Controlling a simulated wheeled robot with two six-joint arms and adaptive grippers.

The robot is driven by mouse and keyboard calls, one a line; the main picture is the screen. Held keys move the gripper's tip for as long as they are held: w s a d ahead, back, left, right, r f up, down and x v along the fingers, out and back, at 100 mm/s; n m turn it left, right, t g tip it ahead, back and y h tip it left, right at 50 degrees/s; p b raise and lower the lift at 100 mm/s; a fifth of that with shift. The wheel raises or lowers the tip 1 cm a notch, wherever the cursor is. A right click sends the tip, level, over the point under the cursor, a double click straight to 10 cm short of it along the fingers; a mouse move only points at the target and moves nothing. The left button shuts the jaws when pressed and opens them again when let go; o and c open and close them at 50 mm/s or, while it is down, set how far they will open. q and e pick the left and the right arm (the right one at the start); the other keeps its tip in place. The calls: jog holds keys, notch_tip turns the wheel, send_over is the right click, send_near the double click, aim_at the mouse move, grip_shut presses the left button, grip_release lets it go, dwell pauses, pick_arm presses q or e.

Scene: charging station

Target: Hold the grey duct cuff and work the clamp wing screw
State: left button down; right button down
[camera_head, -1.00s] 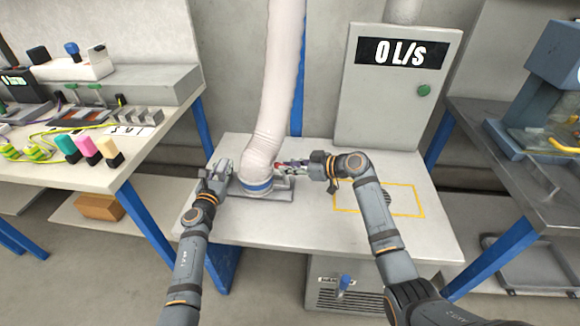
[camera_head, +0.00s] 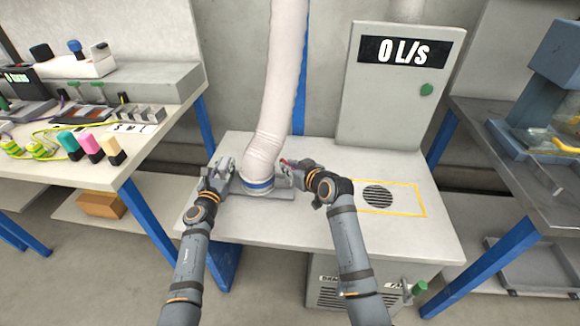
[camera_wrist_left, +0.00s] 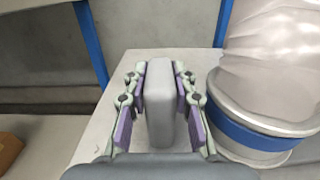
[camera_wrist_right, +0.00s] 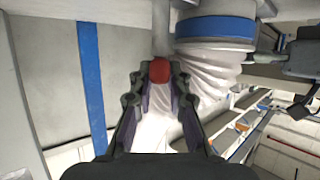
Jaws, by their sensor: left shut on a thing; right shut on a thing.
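The white duct (camera_head: 275,90) comes down to a blue band (camera_head: 257,184) and the grey cuff at the table; the band also shows in the left wrist view (camera_wrist_left: 240,132). My left gripper (camera_head: 226,166) is left of the duct, its fingers shut on an upright grey block (camera_wrist_left: 160,105) beside the cuff; its join to the cuff is not clear. My right gripper (camera_head: 286,164) is right of the cuff. Its fingertips are shut on the red wing screw (camera_wrist_right: 158,70), whose shape is mostly hidden. In the right wrist view the duct and blue band (camera_wrist_right: 215,28) appear upside down.
A grey cabinet (camera_head: 390,100) reading 0 L/s stands at the back. A yellow outline (camera_head: 420,198) surrounds a round vent on the clear right part of the table (camera_head: 290,232). Benches with equipment flank both sides (camera_head: 60,175) (camera_head: 520,190).

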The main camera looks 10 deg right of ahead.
dwell(0.3)
jog(key=c, duration=1.3)
grip_release()
jog(key=v, duration=1.2)
